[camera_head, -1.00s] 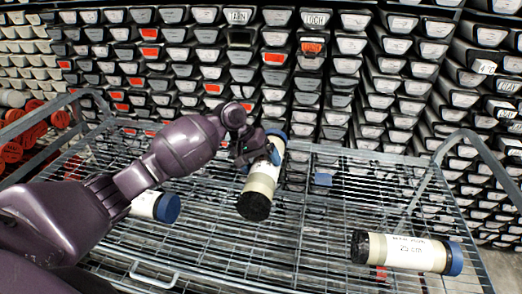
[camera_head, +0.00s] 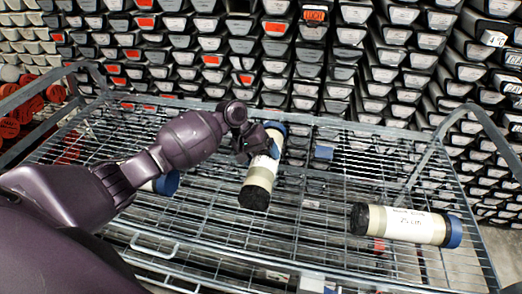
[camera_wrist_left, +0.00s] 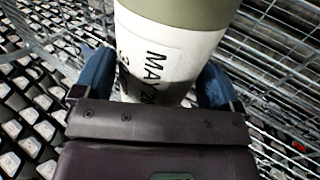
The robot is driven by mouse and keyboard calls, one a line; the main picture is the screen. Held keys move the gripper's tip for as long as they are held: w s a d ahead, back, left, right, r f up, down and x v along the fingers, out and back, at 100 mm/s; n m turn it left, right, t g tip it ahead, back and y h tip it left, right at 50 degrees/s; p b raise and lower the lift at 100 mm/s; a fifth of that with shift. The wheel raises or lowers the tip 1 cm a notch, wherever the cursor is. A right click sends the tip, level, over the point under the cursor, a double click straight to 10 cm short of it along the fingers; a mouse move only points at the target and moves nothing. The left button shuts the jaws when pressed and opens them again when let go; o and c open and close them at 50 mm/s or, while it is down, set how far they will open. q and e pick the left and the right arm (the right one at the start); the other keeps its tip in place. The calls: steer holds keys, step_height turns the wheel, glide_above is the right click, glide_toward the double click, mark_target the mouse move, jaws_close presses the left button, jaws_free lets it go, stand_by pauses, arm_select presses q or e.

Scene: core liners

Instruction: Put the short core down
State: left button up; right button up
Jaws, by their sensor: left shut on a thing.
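My left gripper (camera_head: 262,146) is shut on a cream core (camera_head: 261,174) with a black end and a blue end, near the middle of the wire cart. The core's black end points toward me and its blue end is at the far side. In the left wrist view the core (camera_wrist_left: 178,45) sits between the two blue fingers, with a printed white label facing the camera. I cannot tell whether the core touches the cart's wire deck. My right gripper is not in view.
The wire cart (camera_head: 215,215) has raised rails at both sides. Another labelled core (camera_head: 405,225) lies at the right. A third core's blue end (camera_head: 166,183) shows behind my left arm. Racks of labelled trays (camera_head: 340,60) stand behind. Bare deck lies between the held and right cores.

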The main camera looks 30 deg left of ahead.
arm_select(q)
steer(key=shift+w+r, duration=0.1)
steer(key=shift+r, duration=0.1)
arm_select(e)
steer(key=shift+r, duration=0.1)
arm_select(q)
steer(key=o, duration=1.6)
steer(key=shift+f, duration=0.2)
steer(key=shift+c, duration=0.2)
steer(key=shift+p+v, duration=0.65)
steer(key=shift+v, duration=5.5)
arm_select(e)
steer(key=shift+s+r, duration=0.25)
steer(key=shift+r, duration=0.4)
arm_select(q)
steer(key=shift+f, duration=0.1)
